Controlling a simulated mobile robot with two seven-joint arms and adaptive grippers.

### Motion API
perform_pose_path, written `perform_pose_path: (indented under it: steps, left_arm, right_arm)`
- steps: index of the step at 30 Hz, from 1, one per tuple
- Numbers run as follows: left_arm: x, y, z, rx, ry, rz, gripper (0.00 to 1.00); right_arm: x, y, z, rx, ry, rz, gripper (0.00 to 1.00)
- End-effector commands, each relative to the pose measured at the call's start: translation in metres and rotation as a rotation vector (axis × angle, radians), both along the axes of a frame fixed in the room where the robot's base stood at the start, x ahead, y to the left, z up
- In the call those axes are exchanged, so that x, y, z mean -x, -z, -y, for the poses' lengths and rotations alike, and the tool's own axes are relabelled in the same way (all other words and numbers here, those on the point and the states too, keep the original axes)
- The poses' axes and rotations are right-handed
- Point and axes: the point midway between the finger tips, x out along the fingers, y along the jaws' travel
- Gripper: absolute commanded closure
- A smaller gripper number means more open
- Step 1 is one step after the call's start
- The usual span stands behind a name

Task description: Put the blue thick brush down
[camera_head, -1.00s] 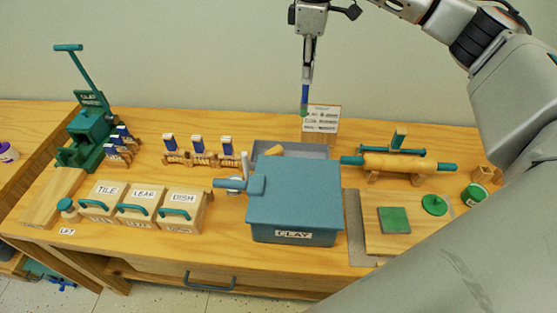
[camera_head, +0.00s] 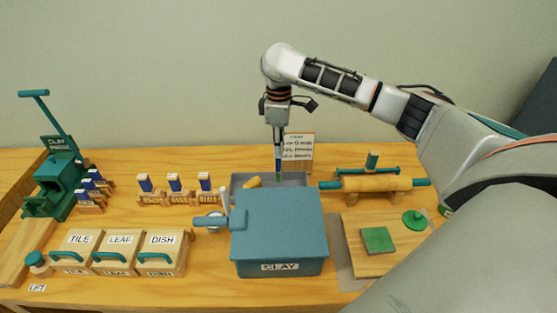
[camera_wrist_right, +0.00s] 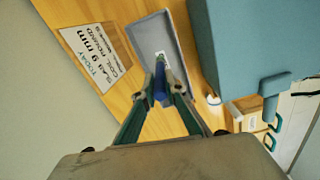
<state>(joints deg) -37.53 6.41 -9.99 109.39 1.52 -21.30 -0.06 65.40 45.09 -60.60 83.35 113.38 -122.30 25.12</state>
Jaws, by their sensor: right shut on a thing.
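The blue thick brush (camera_head: 278,162) hangs upright, with a green lower end, from my right gripper (camera_head: 278,147). The gripper is shut on it. The brush's lower end overlaps the grey tray (camera_head: 238,183) behind the clay box; I cannot tell whether it touches the tray floor. In the right wrist view, the fingers (camera_wrist_right: 158,98) close around the blue brush (camera_wrist_right: 160,84), which points toward the grey tray (camera_wrist_right: 150,32). My left gripper is not in view.
The blue clay box (camera_head: 280,225) stands just in front of the tray.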

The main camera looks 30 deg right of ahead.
Motion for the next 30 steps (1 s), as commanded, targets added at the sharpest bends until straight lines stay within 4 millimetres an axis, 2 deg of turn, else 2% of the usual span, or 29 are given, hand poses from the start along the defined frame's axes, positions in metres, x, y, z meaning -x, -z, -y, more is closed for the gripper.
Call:
perform_pose_path:
  steps: [5,12,26,27,28,30]
  left_arm:
    - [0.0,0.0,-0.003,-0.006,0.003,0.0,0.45]
    - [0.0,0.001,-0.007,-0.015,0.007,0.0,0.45]
    - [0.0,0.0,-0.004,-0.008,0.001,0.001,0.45]
    - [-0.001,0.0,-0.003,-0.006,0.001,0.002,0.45]
    - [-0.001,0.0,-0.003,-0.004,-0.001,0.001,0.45]
    - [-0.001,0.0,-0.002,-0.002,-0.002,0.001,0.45]
  right_arm:
    - [0.0,0.013,0.0,-0.001,0.0,-0.002,1.0]
    - [0.0,0.045,-0.001,-0.002,0.0,-0.001,1.0]
    - [0.0,0.052,0.0,-0.001,0.0,0.001,1.0]
    - [0.0,0.052,0.0,-0.002,0.0,0.001,0.81]
    - [0.0,0.052,-0.001,-0.001,0.0,0.001,0.73]
    - [0.0,0.052,0.0,-0.001,0.0,0.001,0.72]
